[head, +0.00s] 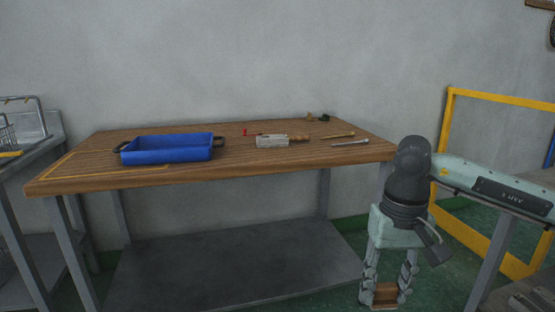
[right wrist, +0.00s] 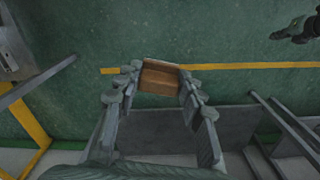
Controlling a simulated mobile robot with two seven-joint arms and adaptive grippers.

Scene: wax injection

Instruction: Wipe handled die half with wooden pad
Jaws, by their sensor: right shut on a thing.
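My right gripper (head: 385,290) hangs low in front of the table's right end, pointing down, shut on a brown wooden pad (head: 384,297). In the right wrist view the wooden pad (right wrist: 158,77) sits between the fingertips of the right gripper (right wrist: 158,80), above the green floor. A grey metal block with a wooden handle at its right, which looks like the handled die half (head: 272,141), lies on the table, well apart from the gripper and pad. My left gripper does not show in the head view.
The wooden table (head: 230,170) holds a blue tray (head: 168,156) at its left and thin tools (head: 350,142) right of the block. Small dark items lie at the back. A yellow frame (head: 442,130) stands at the right. The table's front middle is clear.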

